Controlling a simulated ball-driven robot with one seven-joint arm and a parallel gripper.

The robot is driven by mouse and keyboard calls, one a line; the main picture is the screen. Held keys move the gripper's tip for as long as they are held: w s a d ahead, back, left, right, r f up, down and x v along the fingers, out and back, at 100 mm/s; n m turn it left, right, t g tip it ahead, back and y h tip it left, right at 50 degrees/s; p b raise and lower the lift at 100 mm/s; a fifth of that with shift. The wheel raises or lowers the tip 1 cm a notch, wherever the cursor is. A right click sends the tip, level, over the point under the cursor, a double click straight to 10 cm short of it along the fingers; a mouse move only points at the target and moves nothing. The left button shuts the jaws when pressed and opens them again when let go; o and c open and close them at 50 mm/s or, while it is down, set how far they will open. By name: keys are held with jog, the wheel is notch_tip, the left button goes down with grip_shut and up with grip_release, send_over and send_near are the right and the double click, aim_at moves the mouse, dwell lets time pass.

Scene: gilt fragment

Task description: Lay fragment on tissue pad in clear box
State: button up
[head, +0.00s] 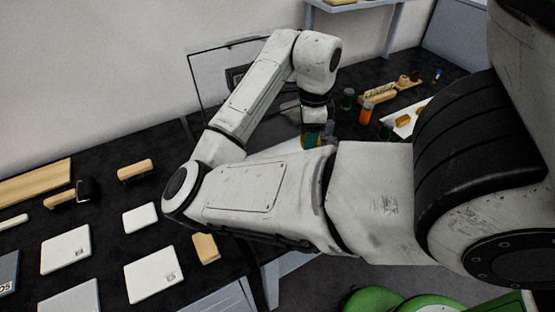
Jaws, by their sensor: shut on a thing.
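My gripper (313,140) is at the far side of the black bench, pointing down below my wrist. It shows only as a small teal and orange patch above my forearm, which covers what is below it. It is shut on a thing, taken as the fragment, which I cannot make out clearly. The clear box and the tissue pad cannot be made out; they may be behind my arm.
A dark-framed clear panel (190,75) stands behind my arm. Right of my gripper are an orange-red bottle (366,113), a dark green bottle (348,98) and a wooden rack (378,96). White pads (153,274) and wooden blocks (135,170) lie on the left bench.

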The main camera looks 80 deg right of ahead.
jog(key=w+f, duration=0.1)
jog(key=w, duration=0.1)
jog(key=w+f, duration=0.4)
jog(key=shift+w+a+f, duration=0.1)
jog(key=shift+a+f, duration=0.15)
jog(key=shift+a, duration=0.1)
jog(key=shift+w+f, duration=0.55)
jog(key=shift+f, duration=1.7)
jog(key=shift+f, duration=0.3)
jog(key=o, duration=1)
jog(key=shift+r, duration=0.1)
notch_tip(320, 180, up, 12)
jog(key=shift+r, duration=0.2)
